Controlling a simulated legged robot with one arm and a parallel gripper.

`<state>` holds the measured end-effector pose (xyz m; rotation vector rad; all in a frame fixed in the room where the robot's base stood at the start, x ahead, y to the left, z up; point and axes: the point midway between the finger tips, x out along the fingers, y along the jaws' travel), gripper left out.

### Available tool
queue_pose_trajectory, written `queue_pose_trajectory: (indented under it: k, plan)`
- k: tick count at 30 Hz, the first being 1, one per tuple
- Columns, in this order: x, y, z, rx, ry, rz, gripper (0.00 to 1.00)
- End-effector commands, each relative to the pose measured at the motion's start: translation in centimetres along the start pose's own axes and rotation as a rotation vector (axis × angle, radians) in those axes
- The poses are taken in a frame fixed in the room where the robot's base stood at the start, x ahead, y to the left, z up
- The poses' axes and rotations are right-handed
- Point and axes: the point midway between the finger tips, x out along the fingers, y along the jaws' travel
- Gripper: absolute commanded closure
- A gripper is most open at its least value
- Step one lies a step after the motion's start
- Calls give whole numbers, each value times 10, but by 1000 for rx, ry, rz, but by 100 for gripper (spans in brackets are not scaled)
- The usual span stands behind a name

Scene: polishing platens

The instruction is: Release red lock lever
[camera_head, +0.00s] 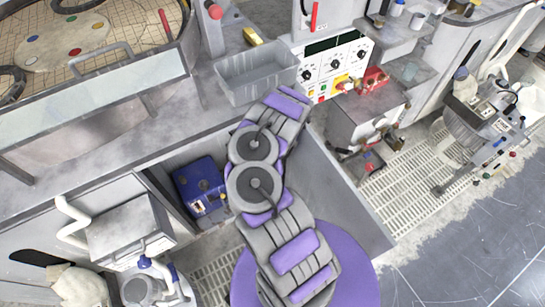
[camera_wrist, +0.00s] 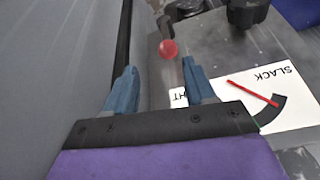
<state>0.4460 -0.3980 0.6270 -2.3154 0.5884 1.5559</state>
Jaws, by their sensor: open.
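In the wrist view a red ball knob (camera_wrist: 168,48) sits on a dark lever arm (camera_wrist: 165,24), just above the gap between my fingertips in the picture. My gripper (camera_wrist: 159,66) is open, with one blue finger to the left and one to the right, and nothing shows between them. The knob looks apart from both fingers; its exact depth is hard to tell.
In the wrist view a grey wall (camera_wrist: 55,70) stands close at left and a black knob (camera_wrist: 247,12) sits at upper right. In the head view a blue box (camera_head: 200,186), a grey tray (camera_head: 255,72) and a control panel (camera_head: 333,68) lie near my arm.

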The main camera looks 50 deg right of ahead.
Motion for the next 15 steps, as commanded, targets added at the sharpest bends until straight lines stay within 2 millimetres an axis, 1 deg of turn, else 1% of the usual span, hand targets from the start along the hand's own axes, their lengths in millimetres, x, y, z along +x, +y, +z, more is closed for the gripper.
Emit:
queue_pose_trajectory:
  k: [1,6,8,15]
  plan:
    - [8,-2,2,-7,-1,3,46]
    - [30,-4,2,-8,1,9,46]
    - [39,-2,1,-8,3,11,46]
    - [79,2,1,-4,-2,1,46]
